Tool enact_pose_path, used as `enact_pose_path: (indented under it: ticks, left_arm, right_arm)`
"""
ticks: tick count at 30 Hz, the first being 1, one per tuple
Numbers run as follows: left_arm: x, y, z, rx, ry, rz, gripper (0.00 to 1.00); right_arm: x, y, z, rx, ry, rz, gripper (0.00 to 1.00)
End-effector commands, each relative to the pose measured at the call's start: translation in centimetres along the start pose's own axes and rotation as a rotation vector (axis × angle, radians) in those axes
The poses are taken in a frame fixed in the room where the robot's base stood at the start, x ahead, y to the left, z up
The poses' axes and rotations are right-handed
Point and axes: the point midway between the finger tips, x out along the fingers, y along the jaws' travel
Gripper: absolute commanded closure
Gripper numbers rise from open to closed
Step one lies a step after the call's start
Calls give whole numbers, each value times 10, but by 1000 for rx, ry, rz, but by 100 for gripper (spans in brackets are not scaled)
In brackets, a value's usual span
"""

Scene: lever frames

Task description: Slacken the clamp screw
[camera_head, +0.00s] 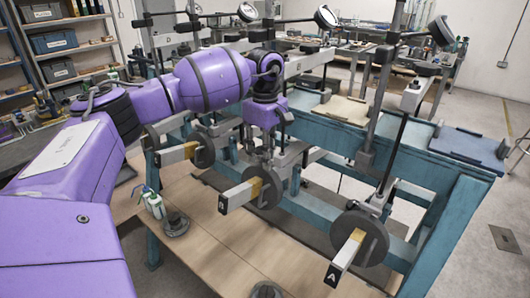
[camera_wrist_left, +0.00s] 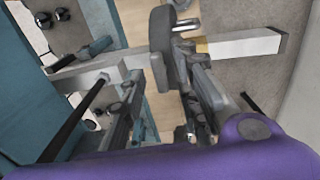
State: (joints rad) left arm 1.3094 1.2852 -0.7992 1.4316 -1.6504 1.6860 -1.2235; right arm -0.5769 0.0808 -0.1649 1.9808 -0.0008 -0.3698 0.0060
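The lever marked B (camera_head: 238,195) is a pale metal bar with a dark round weight (camera_head: 267,190) around it, on the middle blue frame. My left gripper (camera_head: 268,162) points down just above and behind this weight. In the left wrist view the weight (camera_wrist_left: 161,40) is edge-on beyond the fingers, with the bar (camera_wrist_left: 245,45) to its right. A short silver screw (camera_wrist_left: 186,25) sticks out beside the weight; I cannot tell whether it is the clamp screw. My left gripper (camera_wrist_left: 165,95) looks open, its fingers apart, with no clear contact. My right gripper is out of view.
Lever A (camera_head: 345,255) with its weight (camera_head: 360,238) stands to the right, another lever (camera_head: 178,154) to the left. Blue frame posts and dial gauges (camera_head: 325,17) rise behind.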

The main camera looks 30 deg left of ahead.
Motion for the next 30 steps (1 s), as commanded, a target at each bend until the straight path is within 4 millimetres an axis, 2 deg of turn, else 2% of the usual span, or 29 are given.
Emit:
enact_pose_path:
  ticks: [3, 9, 20, 30]
  left_arm:
    - [0, 0, 0, 0, 0, 0, 73]
    - [0, 0, 0, 0, 0, 0, 99]
    - [-1, 0, 0, -20, 4, 1, 100]
    - [-3, 0, 2, -204, 43, 3, 100]
  right_arm:
    - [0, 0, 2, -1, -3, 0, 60]
    - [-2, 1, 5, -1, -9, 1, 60]
    - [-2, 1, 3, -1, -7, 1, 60]
    - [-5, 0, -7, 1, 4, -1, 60]
